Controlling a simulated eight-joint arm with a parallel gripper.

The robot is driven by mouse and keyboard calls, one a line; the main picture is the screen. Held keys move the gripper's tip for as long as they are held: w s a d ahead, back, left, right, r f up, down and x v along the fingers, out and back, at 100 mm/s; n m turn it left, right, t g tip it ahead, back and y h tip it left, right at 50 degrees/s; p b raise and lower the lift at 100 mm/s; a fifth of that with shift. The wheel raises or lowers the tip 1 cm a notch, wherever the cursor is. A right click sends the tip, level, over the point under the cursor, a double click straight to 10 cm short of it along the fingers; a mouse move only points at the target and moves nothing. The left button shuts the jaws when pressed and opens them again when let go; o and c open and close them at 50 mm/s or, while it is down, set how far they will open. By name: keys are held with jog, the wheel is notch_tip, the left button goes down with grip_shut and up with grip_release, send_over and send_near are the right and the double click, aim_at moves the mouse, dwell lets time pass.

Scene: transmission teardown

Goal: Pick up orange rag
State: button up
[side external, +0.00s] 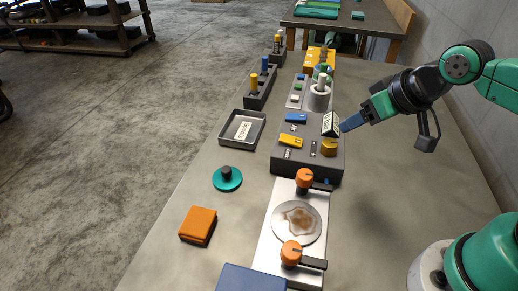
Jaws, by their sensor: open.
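The orange rag (198,225) lies folded on the grey table near its left edge, at the lower left of the work area. It lies alone and nothing touches it. My gripper (340,125) is open at the right, beyond the rag, above the dark grey block. A small white-and-dark labelled piece (331,124) shows right at its fingertips. I cannot tell whether the fingers touch that piece.
A metal plate with a stained disc (298,223) and two orange-knobbed clamps (304,179) lies right of the rag. A teal disc with a black knob (227,179) and a grey tray (224,137) are behind it. A blue box (250,279) is in front. The dark grey block (309,165) stands mid-table.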

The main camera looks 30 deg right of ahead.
jog(key=o, duration=0.7)
